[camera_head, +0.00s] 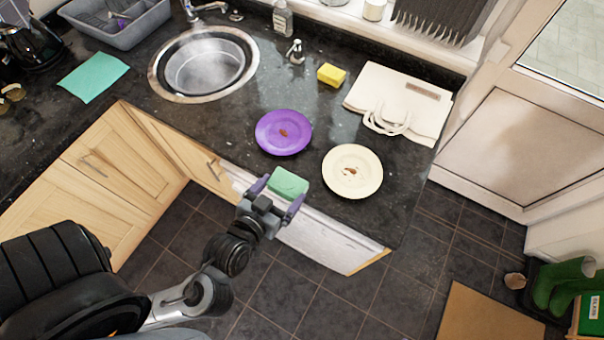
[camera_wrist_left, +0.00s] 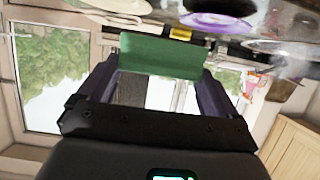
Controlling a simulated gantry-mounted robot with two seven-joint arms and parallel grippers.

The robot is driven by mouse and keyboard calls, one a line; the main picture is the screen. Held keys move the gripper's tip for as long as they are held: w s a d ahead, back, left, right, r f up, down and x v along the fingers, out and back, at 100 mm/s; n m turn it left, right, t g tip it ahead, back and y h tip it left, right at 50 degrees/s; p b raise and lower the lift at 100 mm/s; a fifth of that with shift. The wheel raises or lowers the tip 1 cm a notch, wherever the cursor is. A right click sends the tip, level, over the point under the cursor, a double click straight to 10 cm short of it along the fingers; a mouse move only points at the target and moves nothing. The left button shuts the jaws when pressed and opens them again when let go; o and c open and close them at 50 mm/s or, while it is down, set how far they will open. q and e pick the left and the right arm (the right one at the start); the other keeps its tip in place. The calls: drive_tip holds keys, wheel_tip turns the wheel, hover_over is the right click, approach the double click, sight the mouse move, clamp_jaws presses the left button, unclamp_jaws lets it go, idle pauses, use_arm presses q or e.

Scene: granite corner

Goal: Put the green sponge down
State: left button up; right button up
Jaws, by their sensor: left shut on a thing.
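The green sponge (camera_head: 288,183) is held between the fingers of my left gripper (camera_head: 279,192), near the front edge of the dark counter, in front of the purple plate (camera_head: 283,132) and the cream plate (camera_head: 352,171). In the left wrist view the sponge (camera_wrist_left: 160,56) spans the gap between the two fingers (camera_wrist_left: 158,75). Whether the sponge touches the counter is unclear; it appears off the front edge. Both plates carry a small brown smear. My right gripper is not in view.
A yellow sponge (camera_head: 331,75) lies behind the plates, beside a white bag (camera_head: 400,100). The round sink (camera_head: 160,80), a green cloth (camera_head: 93,76) and a grey dish rack (camera_head: 122,34) are at left. Bare counter (camera_head: 225,125) lies left of the purple plate.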

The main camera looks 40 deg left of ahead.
sight(286, 185)
use_arm(q)
drive_tip(key=w+f+b, duration=0.1)
drive_tip(key=w+a+f+b, duration=0.1)
drive_tip(key=w, duration=0.1)
drive_tip(key=shift+a+f+b, duration=0.1)
drive_tip(key=shift+f+b, duration=0.2)
drive_tip(key=shift+f, duration=0.05)
drive_tip(key=x, duration=0.6)
drive_tip(key=shift+a+f, duration=0.15)
drive_tip(key=shift+a, duration=0.2)
drive_tip(key=shift+f, duration=2.1)
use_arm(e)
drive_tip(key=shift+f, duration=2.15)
use_arm(q)
drive_tip(key=o, duration=0.6)
drive_tip(key=shift+f, duration=0.15)
drive_tip(key=shift+c, duration=0.2)
drive_tip(key=shift+o, duration=0.6)
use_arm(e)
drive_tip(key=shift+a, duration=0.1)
